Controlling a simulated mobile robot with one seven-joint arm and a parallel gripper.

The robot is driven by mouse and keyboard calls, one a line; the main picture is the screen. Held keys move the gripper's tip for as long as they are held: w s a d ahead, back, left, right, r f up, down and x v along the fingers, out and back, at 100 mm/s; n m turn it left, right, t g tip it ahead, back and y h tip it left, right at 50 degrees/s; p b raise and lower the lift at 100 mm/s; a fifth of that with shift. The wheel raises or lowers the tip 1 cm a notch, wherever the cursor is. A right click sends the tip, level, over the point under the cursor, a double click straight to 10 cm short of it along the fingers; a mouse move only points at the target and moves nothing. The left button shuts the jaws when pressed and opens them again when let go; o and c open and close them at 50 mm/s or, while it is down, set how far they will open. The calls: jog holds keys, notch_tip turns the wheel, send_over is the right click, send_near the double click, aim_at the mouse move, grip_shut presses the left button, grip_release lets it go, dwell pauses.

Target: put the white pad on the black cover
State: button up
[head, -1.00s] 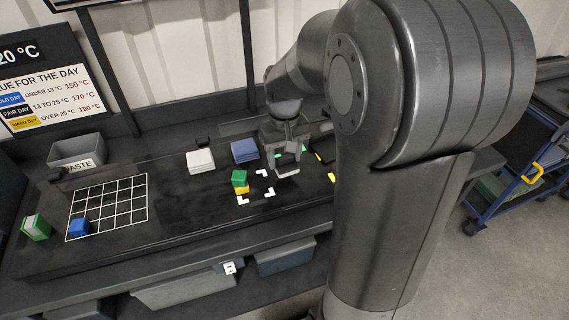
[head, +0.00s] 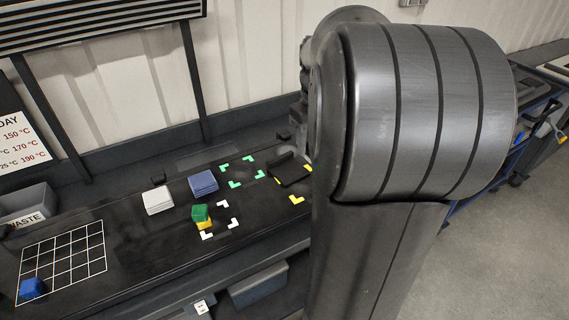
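A stack of white pads (head: 158,200) lies on the dark bench, left of a stack of blue pads (head: 203,183). A black object (head: 292,171), which may be the black cover, lies within yellow corner marks at the right of the bench. Its right end is close to my arm in the picture, and I cannot make out its shape well. My gripper is hidden behind my own arm, so I cannot see its fingers or whether it holds a pad.
A green block on a yellow block (head: 201,216) stands beside white corner marks (head: 221,220). Green corner marks (head: 238,184) frame bare bench. A white grid (head: 62,262) with a blue block (head: 32,288) and a grey waste bin (head: 28,204) are at left.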

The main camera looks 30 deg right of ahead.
jog(key=d+r, duration=0.1)
jog(key=d, duration=0.4)
send_near(287, 168)
jog(key=shift+f, duration=1.65)
jog(key=shift+f, duration=0.45)
jog(key=shift+f, duration=0.1)
jog(key=o, duration=1)
jog(key=shift+c, duration=0.2)
